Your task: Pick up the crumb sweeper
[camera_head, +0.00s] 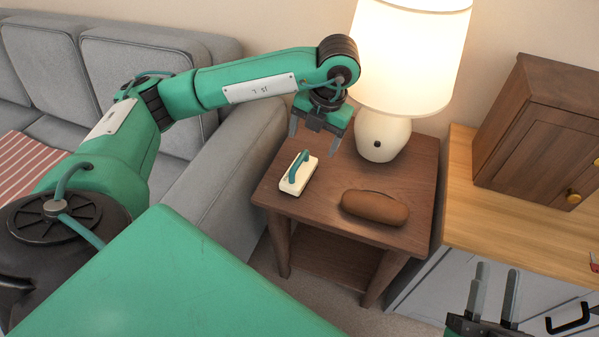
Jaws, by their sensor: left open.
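The crumb sweeper (297,182) has a white base and a teal handle. It sits on the left part of a small wooden side table (405,238). My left gripper (314,143) hangs with its fingers downward, above and behind the sweeper near the lamp. It is open and empty, and appears apart from the sweeper. My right gripper (498,270) is at the bottom right edge of the view, fingers pointing up. Its two fingers are apart with nothing between them.
A lit lamp (383,136) stands at the back of the table, close to my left gripper. A brown case (375,207) lies right of the sweeper. A grey sofa (222,163) borders the table's left. A wooden cabinet (530,140) stands on a counter at right.

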